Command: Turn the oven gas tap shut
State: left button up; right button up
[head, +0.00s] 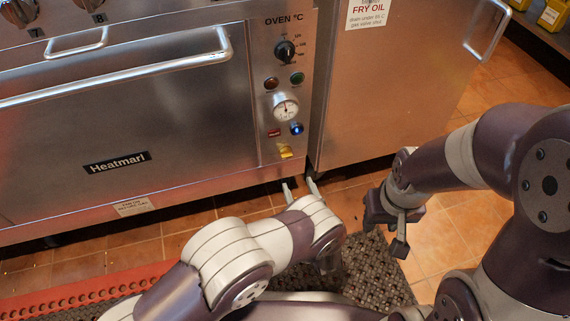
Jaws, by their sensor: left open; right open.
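A small yellow piece (286,153), which looks like the gas tap's handle, sits at the bottom of the oven's control panel. It is too small to tell its exact turn. My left gripper (299,186) is open, its two pale fingers pointing up toward the oven front. It shows below the yellow piece and slightly right, apart from it in the picture. My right gripper (384,236) is open and empty, further right over the floor. The oven (190,110) has a steel front and a closed door.
Above the yellow piece are a blue-lit button (296,128), a white gauge (285,107) and a black oven knob (285,50). A long door handle (120,75) juts out at left. A steel cabinet (385,90) stands at right. A dark mat (375,275) lies on the tiled floor.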

aim_at(286, 154)
pick_arm(q)
jog(key=b+x, duration=0.4)
jog(key=x, duration=0.6)
jog(key=shift+w+f+b, duration=0.1)
jog(key=shift+w+b, duration=0.1)
jog(key=shift+b, duration=0.2)
jog(key=c, duration=1)
pick_arm(e)
notch_tip(286, 154, down, 6)
jog(key=shift+r, duration=0.2)
pick_arm(q)
jog(key=shift+m, duration=0.4)
pick_arm(e)
jog(key=shift+r, duration=0.2)
pick_arm(q)
jog(key=m+p, duration=0.1)
jog(key=m, duration=0.4)
jog(key=m+p, duration=0.2)
jog(key=m, duration=0.4)
jog(key=m+p, duration=0.2)
jog(key=m, duration=0.3)
jog(key=shift+s+a+r+m, duration=0.1)
jog(key=shift+a+r+m, duration=0.2)
jog(key=shift+m, duration=0.1)
pick_arm(e)
notch_tip(286, 154, up, 4)
jog(key=shift+r, duration=0.25)
pick_arm(q)
jog(key=shift+m, duration=0.3)
